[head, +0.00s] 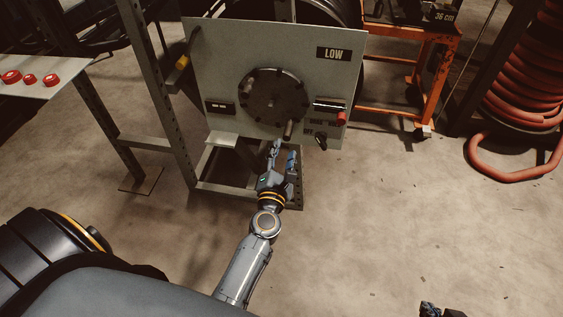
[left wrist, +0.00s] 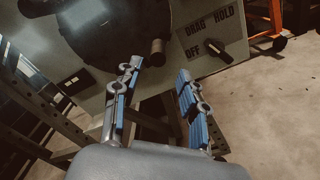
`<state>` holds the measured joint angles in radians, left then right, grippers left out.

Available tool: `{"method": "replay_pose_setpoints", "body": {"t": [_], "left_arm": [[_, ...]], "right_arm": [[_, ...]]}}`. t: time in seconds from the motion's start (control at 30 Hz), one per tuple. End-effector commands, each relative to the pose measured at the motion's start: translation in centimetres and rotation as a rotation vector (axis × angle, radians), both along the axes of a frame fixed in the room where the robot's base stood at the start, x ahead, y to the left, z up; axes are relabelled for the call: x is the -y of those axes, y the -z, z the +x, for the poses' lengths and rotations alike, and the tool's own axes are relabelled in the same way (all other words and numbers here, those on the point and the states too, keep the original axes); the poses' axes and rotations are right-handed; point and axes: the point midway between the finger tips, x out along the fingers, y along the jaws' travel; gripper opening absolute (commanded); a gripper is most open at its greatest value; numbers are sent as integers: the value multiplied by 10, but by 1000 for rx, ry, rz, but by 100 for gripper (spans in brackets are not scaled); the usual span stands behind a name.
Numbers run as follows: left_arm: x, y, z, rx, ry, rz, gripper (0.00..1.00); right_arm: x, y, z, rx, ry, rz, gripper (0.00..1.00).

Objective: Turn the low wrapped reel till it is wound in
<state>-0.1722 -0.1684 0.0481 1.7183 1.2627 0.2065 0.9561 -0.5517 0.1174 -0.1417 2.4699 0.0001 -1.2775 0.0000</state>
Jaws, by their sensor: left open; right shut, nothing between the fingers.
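The low reel's panel (head: 215,70) is a pale plate marked LOW, standing on a metal frame. A dark round hand wheel (head: 270,98) sits at its middle, with a crank handle (head: 288,130) at its lower right rim. The handle also shows in the left wrist view (left wrist: 157,52). My left gripper (head: 284,148) is open just below the handle, apart from it, with nothing between its fingers. In the left wrist view its blue-padded fingers (left wrist: 158,82) point up toward the wheel's lower edge. My right gripper (head: 440,310) shows only partly at the bottom edge.
A black selector knob (head: 321,142) marked DRAG, HOLD and OFF sits right of the handle. A red-tipped lever (head: 341,118) is above it. An orange stand (head: 425,90) and coiled red hose (head: 530,70) are at right. Open floor lies right of my left arm.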

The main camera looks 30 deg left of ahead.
Motion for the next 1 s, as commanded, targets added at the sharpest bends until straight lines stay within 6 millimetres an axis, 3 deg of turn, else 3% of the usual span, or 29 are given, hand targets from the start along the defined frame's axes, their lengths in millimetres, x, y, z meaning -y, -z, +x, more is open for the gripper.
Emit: {"method": "replay_pose_setpoints", "body": {"t": [0.1,0.3,0.87,1.0], "left_arm": [[6,1,-19,-2,3,2,43],[10,0,-33,0,3,2,43],[12,-1,-34,-1,11,11,43],[32,-16,-35,-13,124,177,43]], "right_arm": [[0,0,0,0,0,0,0],[0,0,0,0,0,0,0],[0,0,0,0,0,0,0],[0,0,0,0,0,0,0]]}}
